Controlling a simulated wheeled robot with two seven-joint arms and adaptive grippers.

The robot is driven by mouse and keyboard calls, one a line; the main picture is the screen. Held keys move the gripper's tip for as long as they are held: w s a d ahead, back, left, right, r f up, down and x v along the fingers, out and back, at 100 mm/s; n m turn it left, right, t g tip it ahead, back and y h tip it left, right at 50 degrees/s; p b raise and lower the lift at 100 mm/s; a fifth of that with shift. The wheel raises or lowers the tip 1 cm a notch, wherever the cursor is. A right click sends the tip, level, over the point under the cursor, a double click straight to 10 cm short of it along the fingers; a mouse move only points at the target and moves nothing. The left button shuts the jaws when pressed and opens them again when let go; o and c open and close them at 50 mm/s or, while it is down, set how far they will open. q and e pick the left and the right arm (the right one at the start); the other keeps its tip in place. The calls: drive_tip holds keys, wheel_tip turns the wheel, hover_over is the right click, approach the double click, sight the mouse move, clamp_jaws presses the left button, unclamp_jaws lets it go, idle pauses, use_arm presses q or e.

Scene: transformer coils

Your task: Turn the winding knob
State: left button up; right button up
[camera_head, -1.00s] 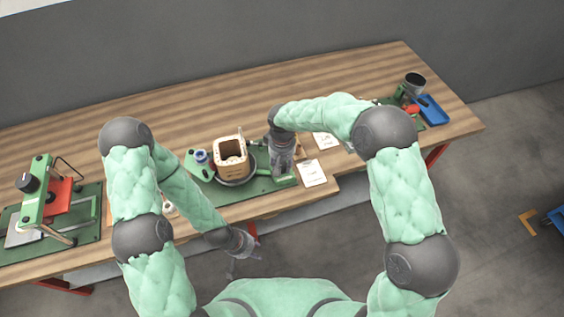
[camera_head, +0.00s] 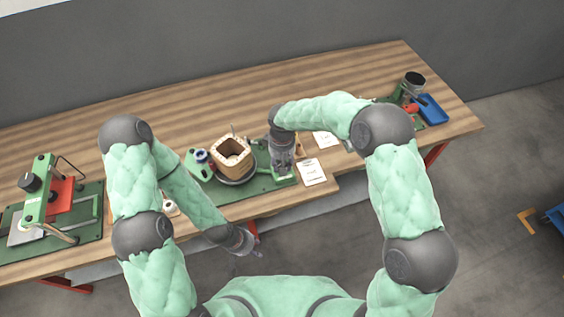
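The winding machine stands on a green base plate (camera_head: 262,186) at the table's front edge. A square, hollow wooden coil form (camera_head: 232,157) sits on its dark round turntable (camera_head: 238,181), turned at an angle to the plate. My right gripper (camera_head: 284,172) points down at the right end of the plate, just right of the form. The winding knob cannot be made out; the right gripper and wrist cover that end. Whether its fingers are shut on anything is hidden. My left gripper (camera_head: 254,252) hangs in front of the table edge, away from the machine; its fingers are too small to read.
White cards (camera_head: 311,172) lie to the right. A green press with a red block (camera_head: 60,196) is at far left; a blue tray (camera_head: 433,109) is at far right. The table's back strip is clear.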

drive_tip(key=shift+s+f+n, duration=0.1)
drive_tip(key=shift+s+n, duration=0.05)
drive_tip(key=shift+n, duration=0.25)
idle(1.4)
drive_tip(key=o, duration=1.2)
drive_tip(key=shift+c, duration=0.2)
drive_tip(key=shift+r, duration=0.3)
wheel_tip(320, 180, up, 12)
drive_tip(key=shift+f, duration=0.25)
